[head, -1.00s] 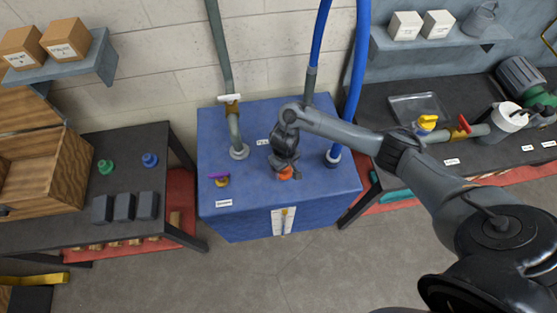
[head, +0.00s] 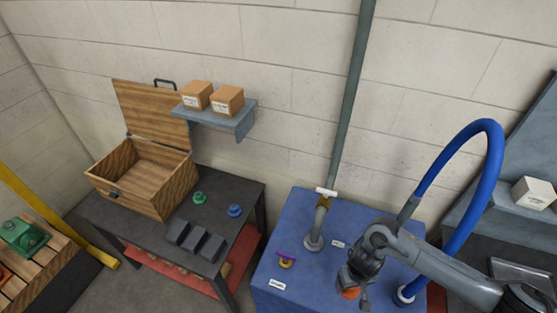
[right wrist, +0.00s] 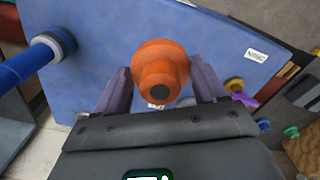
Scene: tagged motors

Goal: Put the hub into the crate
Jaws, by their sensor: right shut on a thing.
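The orange hub (right wrist: 160,72) is a round, stepped piece with a dark hole in its end, held between the fingers of my right gripper (right wrist: 165,85). In the head view the hub (head: 350,293) shows under my right gripper (head: 356,282), over the blue bench; the gap below it cannot be judged. The crate (head: 132,197) is a wooden box with its lid (head: 148,108) raised, on the dark table at left. It is well to the left of my right gripper, and its visible inside looks empty. My left gripper is not in view.
The blue bench (head: 295,225) carries a grey pipe (head: 316,222), a blue hose (head: 490,190) and a purple-handled valve (head: 286,259). Green (head: 199,197) and blue (head: 235,210) pieces and dark blocks (head: 194,239) lie beside the crate. A shelf (head: 225,121) with cartons overhangs behind.

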